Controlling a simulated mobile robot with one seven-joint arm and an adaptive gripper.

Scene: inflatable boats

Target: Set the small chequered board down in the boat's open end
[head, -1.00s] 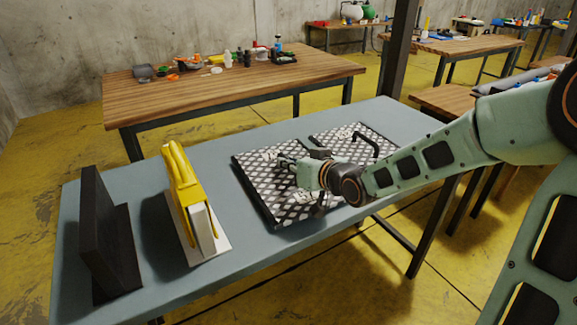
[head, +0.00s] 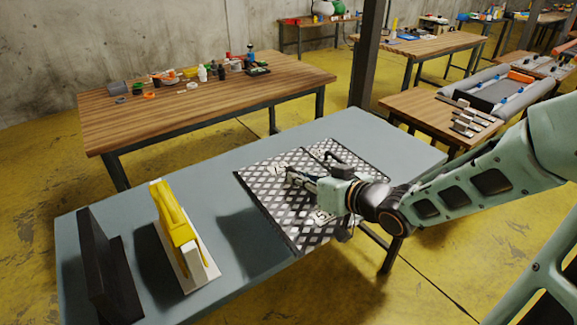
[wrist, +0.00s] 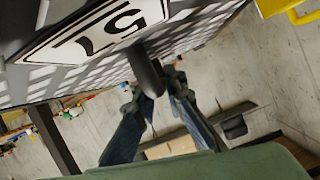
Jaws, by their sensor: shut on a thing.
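A chequered board (head: 270,190) with pale label plates is held above the grey-blue table, its shadow showing to its left. My gripper (head: 292,176) is shut on a dark handle (wrist: 148,75) on the board; the wrist view shows the board's patterned face (wrist: 75,75) and a numbered plate close up. A second chequered board (head: 350,152) with a dark handle lies behind it, partly covered. The grey inflatable boat (head: 522,98) with an orange crosspiece is on a wooden table at the right, well apart from my gripper.
A yellow tool on a white base (head: 180,240) and a dark upright bracket (head: 100,265) stand at the table's left. Grey blocks (head: 468,120) lie on the wooden table (head: 410,103) before the boat. A dark post (head: 368,60) rises behind the table.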

